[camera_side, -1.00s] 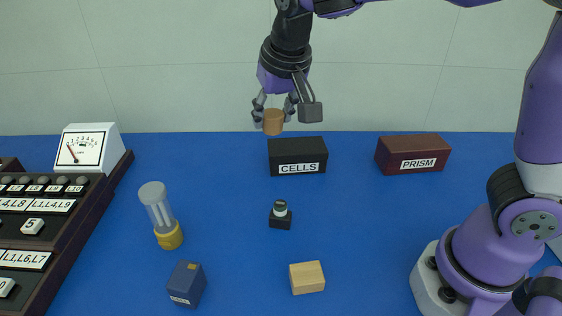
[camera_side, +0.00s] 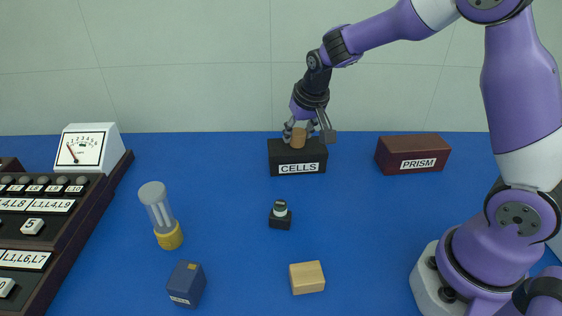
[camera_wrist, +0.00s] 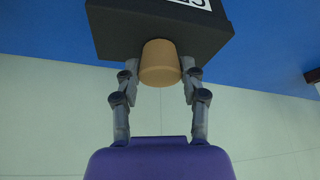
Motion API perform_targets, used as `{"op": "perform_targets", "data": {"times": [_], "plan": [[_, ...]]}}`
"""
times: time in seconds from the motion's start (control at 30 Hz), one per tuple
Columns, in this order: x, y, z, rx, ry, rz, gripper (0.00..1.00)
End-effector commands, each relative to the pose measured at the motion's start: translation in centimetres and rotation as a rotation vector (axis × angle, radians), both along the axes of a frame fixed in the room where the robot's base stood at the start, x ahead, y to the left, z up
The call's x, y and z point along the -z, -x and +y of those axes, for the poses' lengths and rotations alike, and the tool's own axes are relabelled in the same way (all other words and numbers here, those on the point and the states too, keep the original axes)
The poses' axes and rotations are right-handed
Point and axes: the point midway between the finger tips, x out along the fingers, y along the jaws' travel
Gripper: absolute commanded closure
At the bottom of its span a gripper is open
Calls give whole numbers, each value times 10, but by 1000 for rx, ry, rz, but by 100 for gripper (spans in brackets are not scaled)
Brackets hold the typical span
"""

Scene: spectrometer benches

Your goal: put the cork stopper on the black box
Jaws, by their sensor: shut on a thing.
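The cork stopper (camera_side: 298,139) is light brown and slightly tapered. My gripper (camera_side: 297,131) is shut on it, with one finger on each side. The black box (camera_side: 283,158), labelled CELLS, stands at the back middle of the blue bench. In the side view the cork is at the box's top; whether it touches cannot be told for sure. In the wrist view the cork (camera_wrist: 160,64) sits between the fingertips of my gripper (camera_wrist: 158,72), against the dark box (camera_wrist: 115,30) behind it.
A dark red PRISM box (camera_side: 412,155) stands to the right. A small black holder (camera_side: 280,216), a wooden block (camera_side: 307,278), a blue box (camera_side: 187,284) and a lamp-like cylinder (camera_side: 160,212) stand nearer. A control panel with a meter (camera_side: 85,150) is at left. Bare bench lies between them.

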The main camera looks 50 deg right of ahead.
Motion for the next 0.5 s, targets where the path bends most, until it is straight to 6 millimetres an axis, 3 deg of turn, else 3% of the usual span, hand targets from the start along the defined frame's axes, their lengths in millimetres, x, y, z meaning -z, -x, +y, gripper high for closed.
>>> {"op": "perform_targets", "data": {"times": [0.33, 0.37, 0.4, 0.5], "plan": [[4, 0, 0, 0, 0, 1, 73], [3, 0, 0, 0, 0, 0, 37], [3, 0, 0, 0, 0, 0, 23], [3, 0, 0, 0, 0, 0, 23]]}}
